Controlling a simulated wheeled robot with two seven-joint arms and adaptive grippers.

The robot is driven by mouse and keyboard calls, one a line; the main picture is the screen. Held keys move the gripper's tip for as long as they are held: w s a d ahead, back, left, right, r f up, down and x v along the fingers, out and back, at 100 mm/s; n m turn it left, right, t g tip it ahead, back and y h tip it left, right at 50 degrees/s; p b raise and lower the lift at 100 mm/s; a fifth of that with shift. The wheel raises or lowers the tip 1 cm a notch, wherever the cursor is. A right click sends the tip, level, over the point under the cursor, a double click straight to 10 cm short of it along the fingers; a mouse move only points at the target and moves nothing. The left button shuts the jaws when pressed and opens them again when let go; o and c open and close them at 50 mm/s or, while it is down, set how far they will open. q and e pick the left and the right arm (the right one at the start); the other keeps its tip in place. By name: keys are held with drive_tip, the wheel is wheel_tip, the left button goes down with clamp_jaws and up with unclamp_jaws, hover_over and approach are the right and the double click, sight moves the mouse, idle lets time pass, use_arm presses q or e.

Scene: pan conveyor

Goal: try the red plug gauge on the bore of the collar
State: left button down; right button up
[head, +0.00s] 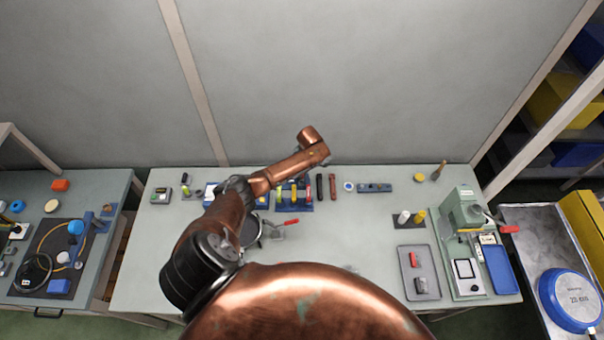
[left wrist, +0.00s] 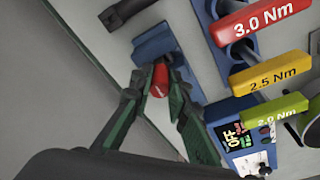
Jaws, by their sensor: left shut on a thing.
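In the left wrist view my left gripper (left wrist: 161,82) has its dark green fingers shut on a small red piece, the red plug gauge (left wrist: 159,75). Only its red end shows between the fingertips. A blue block (left wrist: 165,45) lies just beyond the fingers; I cannot tell if the gauge touches it. In the head view the gauge and fingertips are hidden by my copper arm. A dark ring-shaped thing (head: 249,236) beside a red-handled clamp (head: 284,223) is partly hidden by the arm; I cannot tell whether it is the collar. My right gripper is not in view.
Red (left wrist: 264,18), yellow (left wrist: 264,74) and green (left wrist: 262,112) torque handles stand close right of the fingers. A blue box with a display reading OFF (left wrist: 243,138) is below. A grey tray (head: 418,264) and a green press (head: 464,215) stand at the bench's right.

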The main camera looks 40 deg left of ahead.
use_arm(q)
drive_tip(key=shift+f+b, duration=0.3)
drive_tip(key=shift+f, duration=0.3)
idle(1.1)
drive_tip(key=shift+r+p, duration=2.65)
drive_tip(key=shift+p, duration=0.4)
drive_tip(key=shift+r+p, duration=0.95)
drive_tip(key=shift+p, duration=0.1)
